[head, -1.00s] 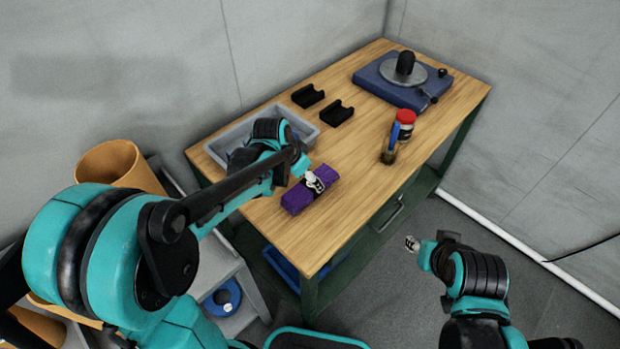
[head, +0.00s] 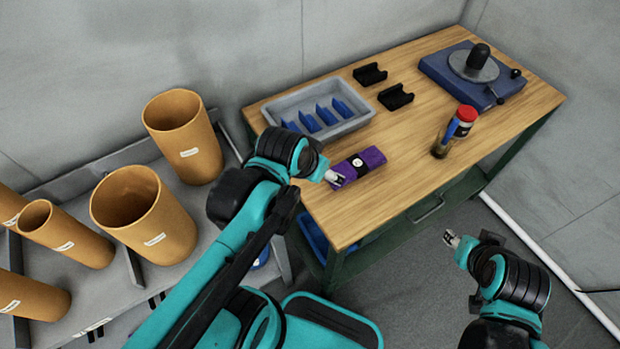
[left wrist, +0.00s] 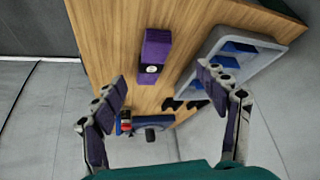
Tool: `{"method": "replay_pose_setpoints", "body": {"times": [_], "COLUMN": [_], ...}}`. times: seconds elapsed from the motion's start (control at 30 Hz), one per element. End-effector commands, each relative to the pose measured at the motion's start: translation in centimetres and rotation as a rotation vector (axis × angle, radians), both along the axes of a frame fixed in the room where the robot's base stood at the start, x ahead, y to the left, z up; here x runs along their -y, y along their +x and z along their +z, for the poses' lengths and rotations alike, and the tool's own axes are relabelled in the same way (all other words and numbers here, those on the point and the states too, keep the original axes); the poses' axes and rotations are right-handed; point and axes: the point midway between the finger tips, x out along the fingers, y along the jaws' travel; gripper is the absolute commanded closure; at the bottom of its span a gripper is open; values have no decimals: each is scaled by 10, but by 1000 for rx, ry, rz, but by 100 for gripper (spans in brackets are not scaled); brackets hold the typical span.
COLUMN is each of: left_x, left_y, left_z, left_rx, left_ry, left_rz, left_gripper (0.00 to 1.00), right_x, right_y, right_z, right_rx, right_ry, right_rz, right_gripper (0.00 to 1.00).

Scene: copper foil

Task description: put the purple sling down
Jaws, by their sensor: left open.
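The purple sling (head: 372,158), a folded block with a dark band and a white round label, lies on the wooden table (head: 420,185) near its front left. It also shows in the left wrist view (left wrist: 156,52), beyond my fingers and apart from them. My left gripper (head: 338,179) is at the sling's left end in the head view. In the left wrist view its two fingers (left wrist: 168,100) are spread wide with nothing between them. My right gripper (head: 452,239) hangs in front of the table, away from the sling; its fingers are too small to read.
A grey tray with blue pieces (head: 322,110) stands behind the sling. Two black cradles (head: 396,97), a red-capped jar (head: 464,118), a brown bottle (head: 440,148) and a blue turntable-like device (head: 450,75) are farther right.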

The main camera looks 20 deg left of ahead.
Motion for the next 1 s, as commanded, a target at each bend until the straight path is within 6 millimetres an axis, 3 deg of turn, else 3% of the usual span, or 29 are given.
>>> {"method": "replay_pose_setpoints", "body": {"times": [0.1, 0.3, 0.97, 1.0], "left_x": [-5, -10, -10, -10], "left_y": [-22, -37, -37, -37], "left_z": [-4, -9, -9, -9], "left_rx": [38, 73, 76, 76], "left_ry": [-15, -31, -33, -33], "left_rz": [73, 134, 140, 140], "left_gripper": [27, 27, 27, 32], "right_x": [0, 0, 0, 0], "right_y": [0, 0, 0, 0], "right_z": [0, 0, 0, 0], "right_rx": [0, 0, 0, 0], "right_ry": [0, 0, 0, 0], "right_rz": [0, 0, 0, 0], "right_gripper": [60, 60, 60, 65]}}
